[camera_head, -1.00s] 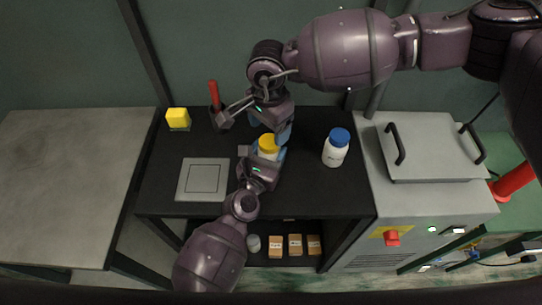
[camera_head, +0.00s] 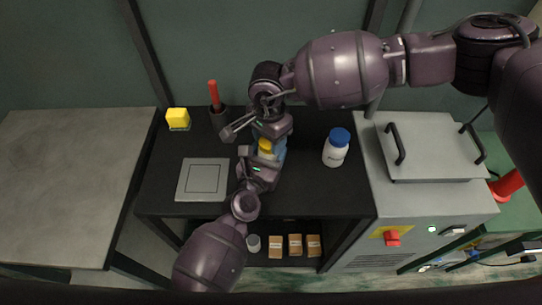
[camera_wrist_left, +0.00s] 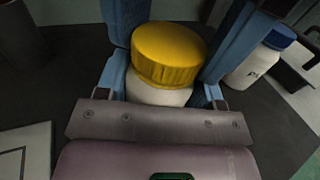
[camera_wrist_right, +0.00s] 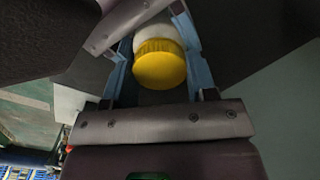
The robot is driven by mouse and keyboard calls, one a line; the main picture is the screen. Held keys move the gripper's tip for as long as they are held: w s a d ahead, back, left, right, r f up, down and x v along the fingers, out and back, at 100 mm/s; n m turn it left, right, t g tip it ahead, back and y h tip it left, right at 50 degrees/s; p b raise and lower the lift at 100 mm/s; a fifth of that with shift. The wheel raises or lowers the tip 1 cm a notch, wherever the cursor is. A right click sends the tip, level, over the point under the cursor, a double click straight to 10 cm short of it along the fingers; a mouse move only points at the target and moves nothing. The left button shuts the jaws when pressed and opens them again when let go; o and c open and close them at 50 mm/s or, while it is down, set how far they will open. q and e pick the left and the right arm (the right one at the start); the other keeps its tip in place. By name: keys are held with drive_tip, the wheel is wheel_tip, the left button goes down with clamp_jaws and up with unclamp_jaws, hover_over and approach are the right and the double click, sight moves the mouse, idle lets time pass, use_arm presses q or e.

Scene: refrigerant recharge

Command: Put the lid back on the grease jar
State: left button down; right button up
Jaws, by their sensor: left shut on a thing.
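The grease jar (camera_wrist_left: 158,94) is white, and its yellow lid (camera_wrist_left: 168,54) sits on its mouth, looking nearly level. My left gripper (camera_wrist_left: 165,65) is shut around the jar, with blue fingers on both sides. My right gripper (camera_wrist_right: 160,62) has come down over the jar from the far side. In the right wrist view the yellow lid (camera_wrist_right: 160,64) lies between its blue fingers, with the white jar (camera_wrist_right: 155,30) beyond. I cannot tell whether those fingers press on the lid. In the head view the grippers hide most of the jar, leaving some yellow lid (camera_head: 265,146).
A white bottle with a blue cap (camera_head: 336,150) stands right on the black table (camera_head: 300,195). A grey plate (camera_head: 203,179) lies left. A yellow block (camera_head: 178,118) and a dark cup with a red-handled tool (camera_head: 214,100) stand behind. A grey machine (camera_head: 425,150) is at right.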

drive_tip(key=shift+c, duration=0.9)
drive_tip(key=m, duration=0.5)
drive_tip(key=o, duration=1)
drive_tip(key=shift+c, duration=0.2)
drive_tip(key=shift+o, duration=0.6)
drive_tip(key=shift+s, duration=0.1)
use_arm(q)
drive_tip(key=shift+w+a, duration=0.1)
use_arm(e)
wheel_tip(320, 180, up, 12)
drive_tip(key=shift+w, duration=0.2)
